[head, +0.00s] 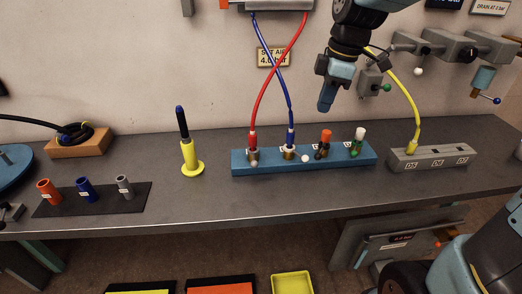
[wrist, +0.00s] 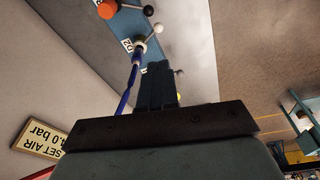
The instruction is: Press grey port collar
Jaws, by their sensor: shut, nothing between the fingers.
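A blue port block (head: 305,163) stands on the bench. The red hose (head: 253,134) and the blue hose (head: 291,130) run down to its two left ports, each with a pale metallic collar. An orange cap (head: 325,135) and a white cap (head: 360,133) top the two right ports. I cannot tell which collar is the grey one. My gripper (head: 327,106) is shut, empty and pointing down, above and apart from the block. In the wrist view its fingers (wrist: 157,86) are together near the blue hose (wrist: 132,80) and its pale collar (wrist: 140,47).
A yellow stand (head: 192,158) with a dark plug is left of the block. Red, blue and grey fittings stand on a black mat (head: 60,206). A grey block (head: 430,158) with a yellow hose (head: 410,98) is at right. The bench front is clear.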

